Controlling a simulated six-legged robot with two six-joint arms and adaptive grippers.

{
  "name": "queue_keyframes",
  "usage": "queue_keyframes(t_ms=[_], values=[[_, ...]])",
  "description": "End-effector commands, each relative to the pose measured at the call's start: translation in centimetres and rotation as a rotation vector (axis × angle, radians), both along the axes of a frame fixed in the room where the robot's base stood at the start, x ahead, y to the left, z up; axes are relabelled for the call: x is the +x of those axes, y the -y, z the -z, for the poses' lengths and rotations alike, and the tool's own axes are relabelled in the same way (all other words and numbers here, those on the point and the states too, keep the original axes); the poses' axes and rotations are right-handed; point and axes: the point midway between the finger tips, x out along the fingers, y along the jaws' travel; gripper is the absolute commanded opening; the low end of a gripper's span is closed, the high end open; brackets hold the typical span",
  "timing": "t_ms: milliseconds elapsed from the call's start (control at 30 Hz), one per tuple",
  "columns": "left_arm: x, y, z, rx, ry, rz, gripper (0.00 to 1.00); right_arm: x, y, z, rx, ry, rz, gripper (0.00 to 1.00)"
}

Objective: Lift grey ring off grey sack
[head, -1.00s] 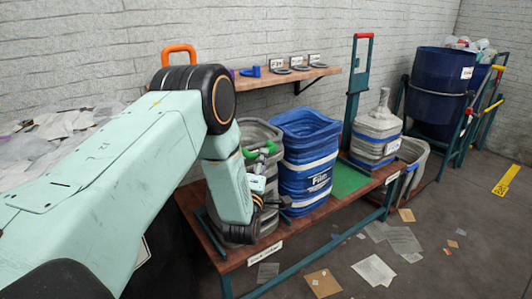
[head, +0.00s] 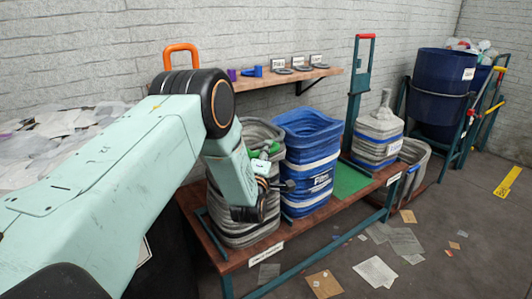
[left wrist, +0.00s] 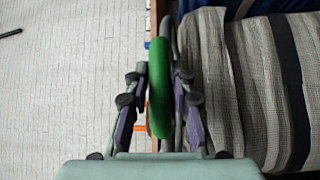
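The grey sack (head: 235,222) stands on the wooden bench, partly hidden behind my left arm. In the left wrist view its ribbed grey side (left wrist: 240,85) fills the right. A green curved grip (head: 262,153) sits at the sack's top. In the left wrist view a grey curved edge lies beside the green; it seems to be the grey ring (left wrist: 171,45). My left gripper (left wrist: 160,80) has one finger close on each side of the green grip. I cannot tell whether the fingers press on it. In the head view my forearm hides much of this gripper. My right gripper is not in view.
A blue sack (head: 308,165) stands close to the right of the grey one. Further right are a green mat (head: 350,181) and a tied grey sack (head: 378,130). A shelf (head: 262,81) with small flat rings hangs behind. Scraps lie on the floor.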

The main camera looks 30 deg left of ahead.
Motion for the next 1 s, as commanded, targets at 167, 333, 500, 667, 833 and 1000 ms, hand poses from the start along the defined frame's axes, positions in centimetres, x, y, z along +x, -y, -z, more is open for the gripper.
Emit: queue_keyframes(t_ms=[167, 333, 500, 667, 833, 1000], values=[[0.0, 0.0, 0.0, 0.0, 0.0, 0.0, 0.06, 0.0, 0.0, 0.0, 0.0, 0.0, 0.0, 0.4], [0.0, 0.0, 0.0, 0.0, 0.0, -0.001, 0.0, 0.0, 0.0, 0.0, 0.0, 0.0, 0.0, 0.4], [0.0, -0.1, 0.0, 0.0, 0.0, -0.002, 0.0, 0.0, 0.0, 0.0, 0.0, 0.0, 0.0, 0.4], [-0.1, -0.1, 0.0, 0.0, 0.001, -0.003, 0.0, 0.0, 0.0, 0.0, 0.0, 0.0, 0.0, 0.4], [-0.1, -0.1, -0.3, -0.005, -0.001, -0.003, 0.0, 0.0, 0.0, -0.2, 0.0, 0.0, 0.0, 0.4], [0.0, -0.1, -1.5, -0.033, -0.011, -0.004, 0.0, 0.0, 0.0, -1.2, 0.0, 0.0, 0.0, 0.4]])
